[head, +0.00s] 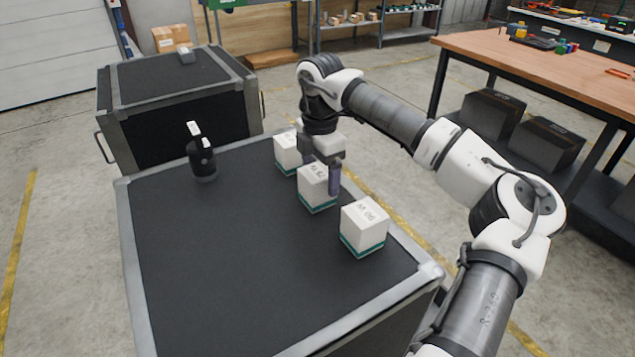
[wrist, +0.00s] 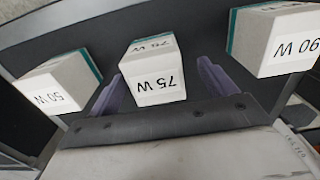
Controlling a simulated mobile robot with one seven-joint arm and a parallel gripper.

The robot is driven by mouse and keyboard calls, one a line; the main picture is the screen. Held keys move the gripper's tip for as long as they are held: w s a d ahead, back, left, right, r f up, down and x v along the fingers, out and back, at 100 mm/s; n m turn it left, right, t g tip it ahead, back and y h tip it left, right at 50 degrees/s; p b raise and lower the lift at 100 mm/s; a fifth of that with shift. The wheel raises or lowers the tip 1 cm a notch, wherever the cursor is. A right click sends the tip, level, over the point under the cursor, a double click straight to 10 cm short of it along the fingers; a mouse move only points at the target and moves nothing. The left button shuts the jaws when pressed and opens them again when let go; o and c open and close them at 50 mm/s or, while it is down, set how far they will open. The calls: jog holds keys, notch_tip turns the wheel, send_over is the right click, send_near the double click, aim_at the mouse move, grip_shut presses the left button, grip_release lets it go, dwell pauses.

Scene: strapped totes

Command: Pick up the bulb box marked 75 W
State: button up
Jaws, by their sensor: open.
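The bulb box marked 75 W (wrist: 155,85) is white with a teal band and sits in the middle of the wrist view. In the head view it is the middle box (head: 316,190) of a row of three on a black case top. My gripper (head: 321,168) is open over this box. In the wrist view its purple fingers (wrist: 161,88) stand on either side of the box, with a visible gap at least on the right. Part of the box's back side is hidden by my gripper in the head view.
A 50 W box (wrist: 55,90) and a 90 W box (wrist: 278,42) stand close on either side. A black bottle-like object (head: 202,160) stands at the case's back left. The case top (head: 220,260) is clear at left and front. Another case (head: 180,100) stands behind.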

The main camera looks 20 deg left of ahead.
jog(key=shift+w+a+f+p, duration=0.15)
jog(key=shift+f+p, duration=0.55)
jog(key=shift+f, duration=0.75)
jog(key=shift+a+f+p, duration=0.15)
jog(key=shift+f+p, duration=0.5)
jog(key=shift+f, duration=0.75)
jog(key=c, duration=1.1)
